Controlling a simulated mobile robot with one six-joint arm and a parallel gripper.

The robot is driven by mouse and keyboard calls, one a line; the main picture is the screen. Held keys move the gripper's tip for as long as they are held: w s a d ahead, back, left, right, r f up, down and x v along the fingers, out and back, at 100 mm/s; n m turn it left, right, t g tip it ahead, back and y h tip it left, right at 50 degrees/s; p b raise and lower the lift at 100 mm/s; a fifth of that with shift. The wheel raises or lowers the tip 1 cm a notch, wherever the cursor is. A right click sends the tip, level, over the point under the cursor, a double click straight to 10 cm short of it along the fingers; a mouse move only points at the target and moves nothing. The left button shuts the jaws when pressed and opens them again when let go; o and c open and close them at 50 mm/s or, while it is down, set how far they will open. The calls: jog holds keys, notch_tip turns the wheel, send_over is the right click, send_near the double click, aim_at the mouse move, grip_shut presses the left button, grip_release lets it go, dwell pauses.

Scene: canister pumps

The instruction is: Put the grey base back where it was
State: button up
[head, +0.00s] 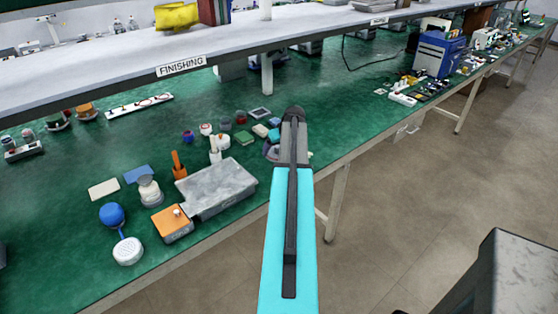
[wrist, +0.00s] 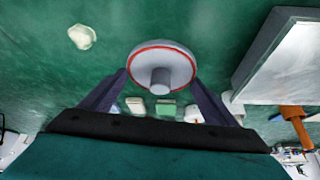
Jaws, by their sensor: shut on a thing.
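The grey base (wrist: 178,57) is a round disc with a red ring near its rim and a short grey stub at its middle. In the wrist view it sits between the two dark fingers of my gripper (wrist: 161,77), which is shut on it. The green table top shows behind the base; I cannot tell whether they touch. In the head view my arm hides most of the gripper and the base, over the table near its front edge.
A large grey box (head: 218,188) stands left of my arm; it also shows in the wrist view (wrist: 285,62). Small coloured parts, including a green block (head: 244,138), lie beyond it. An orange box (head: 172,224) is near the front edge. The FINISHING shelf (head: 120,78) overhangs the back.

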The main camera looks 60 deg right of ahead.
jog(key=shift+f+p, duration=0.3)
jog(key=shift+f, duration=1.3)
jog(key=shift+f, duration=0.15)
jog(key=shift+f+p, duration=0.6)
jog(key=shift+f, duration=1.15)
jog(key=shift+f, duration=0.2)
jog(key=o, duration=1.2)
jog(key=shift+r, duration=0.1)
jog(key=shift+c, duration=0.2)
jog(key=shift+r, duration=0.15)
jog(key=b+v, duration=0.3)
jog(key=v, duration=0.9)
